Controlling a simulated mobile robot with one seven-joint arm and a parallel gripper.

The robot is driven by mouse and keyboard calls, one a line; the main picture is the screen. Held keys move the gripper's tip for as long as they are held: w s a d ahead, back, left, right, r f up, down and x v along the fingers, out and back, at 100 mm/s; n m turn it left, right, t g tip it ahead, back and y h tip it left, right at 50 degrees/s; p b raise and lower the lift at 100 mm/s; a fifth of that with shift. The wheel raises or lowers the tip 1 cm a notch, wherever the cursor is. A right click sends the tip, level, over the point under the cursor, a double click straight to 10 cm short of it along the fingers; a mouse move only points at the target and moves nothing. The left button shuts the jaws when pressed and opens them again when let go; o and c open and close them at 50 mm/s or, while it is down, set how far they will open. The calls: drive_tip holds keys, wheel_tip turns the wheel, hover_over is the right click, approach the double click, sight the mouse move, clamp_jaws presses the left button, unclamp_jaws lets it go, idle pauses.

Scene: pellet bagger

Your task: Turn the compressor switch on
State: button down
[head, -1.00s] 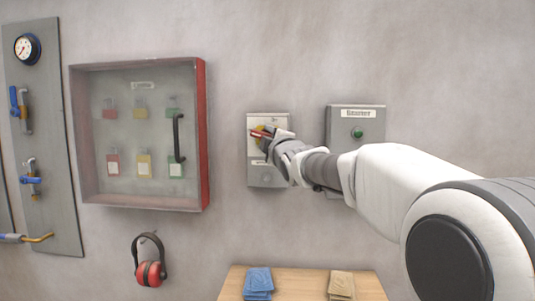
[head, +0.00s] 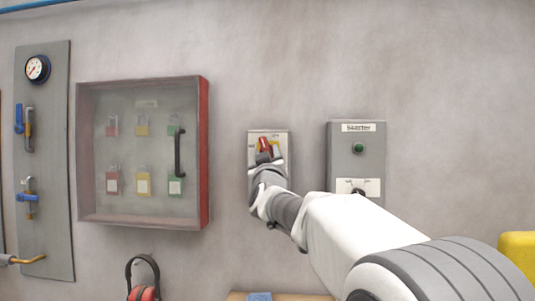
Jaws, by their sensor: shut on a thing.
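The red handle now stands close to upright, tilted slightly. My gripper (head: 266,157) is at the box, shut on the red handle from below. The fingers and my wrist hide the lower part of the box and most of its lettering, so I cannot read its positions.
A second grey box (head: 336,160) with a green button and a dark knob is to the right. A glass-fronted lock cabinet (head: 205,150) hangs left. Beyond it is a valve panel (head: 60,90) with a gauge. Red ear defenders (head: 143,292) hang below. Something yellow (head: 518,256) stands at right.

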drive_tip(key=shift+a+m+h+p, duration=0.1)
drive_tip(key=shift+m+h+p, duration=0.3)
drive_tip(key=shift+m+h, duration=0.7)
drive_tip(key=shift+a+m+h+p, duration=0.1)
drive_tip(key=shift+m+h+p, duration=0.35)
drive_tip(key=shift+m, duration=1.25)
drive_tip(key=shift+d+t, duration=0.1)
drive_tip(key=shift+t, duration=0.2)
drive_tip(key=c, duration=0.7)
unclamp_jaws()
drive_tip(key=v, duration=1.7)
drive_tip(key=shift+s, duration=0.25)
